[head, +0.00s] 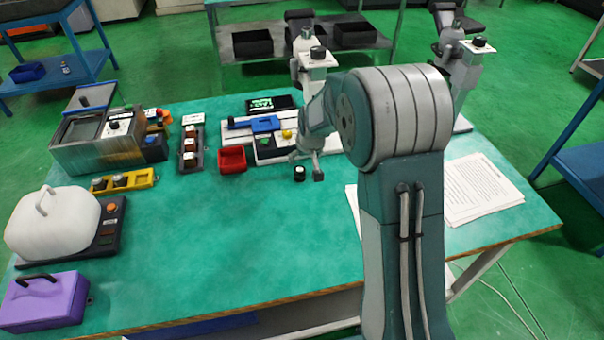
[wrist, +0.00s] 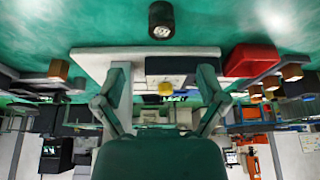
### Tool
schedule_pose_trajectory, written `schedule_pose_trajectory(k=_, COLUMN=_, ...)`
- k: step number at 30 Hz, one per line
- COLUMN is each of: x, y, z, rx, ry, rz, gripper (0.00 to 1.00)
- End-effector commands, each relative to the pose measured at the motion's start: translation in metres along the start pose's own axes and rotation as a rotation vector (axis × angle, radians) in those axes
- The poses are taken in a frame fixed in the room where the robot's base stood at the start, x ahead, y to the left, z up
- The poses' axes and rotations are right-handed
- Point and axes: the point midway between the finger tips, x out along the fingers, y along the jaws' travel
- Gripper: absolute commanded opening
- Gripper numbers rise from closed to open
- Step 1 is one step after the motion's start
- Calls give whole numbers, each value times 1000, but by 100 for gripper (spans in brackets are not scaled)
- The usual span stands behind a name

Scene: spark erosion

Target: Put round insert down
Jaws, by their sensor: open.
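A small dark round insert (head: 299,173) with a pale top face stands on the green table, in front of the white fixture. In the wrist view the round insert (wrist: 161,20) is at the top centre, its pale end towards the camera. My gripper (head: 307,168) is low over the table right beside it. In the wrist view my gripper (wrist: 161,72) has its two fingers spread wide with nothing held between them. The insert is beyond the fingertips and looks apart from them.
A white fixture (head: 240,131) with a blue clamp (head: 265,124) and a red tray (head: 232,159) are behind and left. A dark block holder (head: 191,159), yellow holder (head: 122,181), steel tank (head: 95,150) and white-covered device (head: 52,222) stand further left. The front middle table is clear.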

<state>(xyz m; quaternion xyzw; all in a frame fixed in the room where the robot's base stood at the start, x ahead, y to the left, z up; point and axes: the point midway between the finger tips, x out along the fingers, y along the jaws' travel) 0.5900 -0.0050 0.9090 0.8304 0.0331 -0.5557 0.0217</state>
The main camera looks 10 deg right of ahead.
Motion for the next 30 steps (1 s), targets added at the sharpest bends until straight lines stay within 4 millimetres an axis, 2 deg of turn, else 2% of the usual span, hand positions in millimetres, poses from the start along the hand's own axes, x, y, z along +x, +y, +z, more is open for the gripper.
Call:
schedule_pose_trajectory(k=5, x=18, y=0, z=0, rx=0, ry=-2, rz=0, gripper=91)
schedule_pose_trajectory(k=11, x=50, y=0, z=0, rx=0, ry=-3, rz=-1, gripper=91)
schedule_pose_trajectory(k=17, x=66, y=0, z=1, rx=-1, ry=-1, rz=0, gripper=91)
schedule_pose_trajectory(k=24, x=102, y=-2, z=3, rx=-1, ry=-2, rz=0, gripper=91)
schedule_pose_trajectory(k=30, x=112, y=-2, z=3, rx=-1, ry=0, rz=0, gripper=91)
